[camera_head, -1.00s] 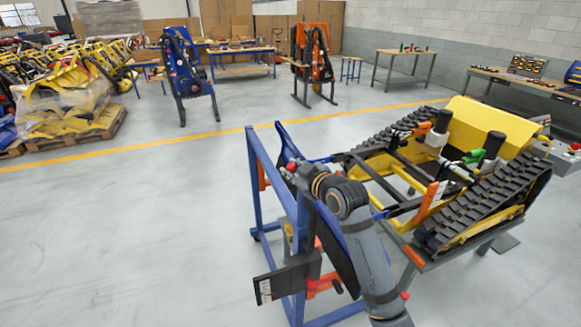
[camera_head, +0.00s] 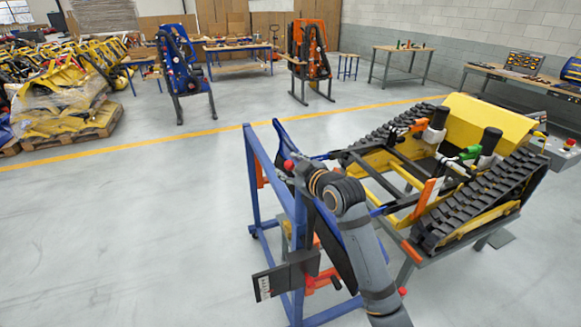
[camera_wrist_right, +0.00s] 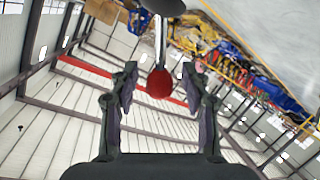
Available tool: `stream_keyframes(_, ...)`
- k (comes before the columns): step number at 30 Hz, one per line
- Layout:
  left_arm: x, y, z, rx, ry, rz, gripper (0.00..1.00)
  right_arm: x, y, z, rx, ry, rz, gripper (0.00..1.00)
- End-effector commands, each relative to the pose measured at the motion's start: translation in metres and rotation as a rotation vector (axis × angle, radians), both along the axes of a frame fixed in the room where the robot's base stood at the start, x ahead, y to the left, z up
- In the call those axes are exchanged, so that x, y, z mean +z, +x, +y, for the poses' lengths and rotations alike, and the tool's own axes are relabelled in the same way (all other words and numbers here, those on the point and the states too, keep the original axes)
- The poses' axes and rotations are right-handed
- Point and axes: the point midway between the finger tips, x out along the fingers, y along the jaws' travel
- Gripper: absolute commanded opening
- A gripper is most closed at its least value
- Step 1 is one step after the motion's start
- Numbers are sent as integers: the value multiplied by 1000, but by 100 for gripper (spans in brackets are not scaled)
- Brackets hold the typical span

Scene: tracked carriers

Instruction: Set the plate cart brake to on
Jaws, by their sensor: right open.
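The plate cart (camera_head: 251,190) is a blue frame in the head view's centre, with dark plates in it. A red ball knob (camera_head: 289,165) shows at its upper part, beside my right gripper (camera_head: 300,176). In the right wrist view the red knob (camera_wrist_right: 159,84) ends a thin metal rod and appears between the open fingers of my right gripper (camera_wrist_right: 160,73). I cannot tell whether the fingers touch it. My right arm hides part of the cart. Which setting the brake is in cannot be read. My left gripper is not in view.
A yellow tracked carrier (camera_head: 490,125) stands on a bench close to the cart's right. A dark panel with a white label (camera_head: 286,275) sticks out at the cart's lower front. The floor left of the cart is clear. A wrapped pallet (camera_head: 70,135) stands far left.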

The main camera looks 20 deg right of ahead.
Motion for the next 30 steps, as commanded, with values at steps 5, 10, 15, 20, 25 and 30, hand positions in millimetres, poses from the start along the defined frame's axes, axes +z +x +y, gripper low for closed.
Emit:
stream_keyframes(5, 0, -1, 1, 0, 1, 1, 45, 3, -14, -4, -2, -5, 0, 47)
stream_keyframes(10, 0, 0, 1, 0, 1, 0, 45, 13, -54, -12, 0, -14, 0, 47)
stream_keyframes(15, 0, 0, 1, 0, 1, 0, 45, 21, -82, -17, 1, -13, 0, 47)
stream_keyframes(20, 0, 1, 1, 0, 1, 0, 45, 26, -96, -24, -12, -15, -2, 47)
stream_keyframes(25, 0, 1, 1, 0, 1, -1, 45, 29, -106, -25, -11, -11, -5, 47)
stream_keyframes(30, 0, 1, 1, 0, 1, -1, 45, 30, -112, -22, -2, -5, -2, 47)
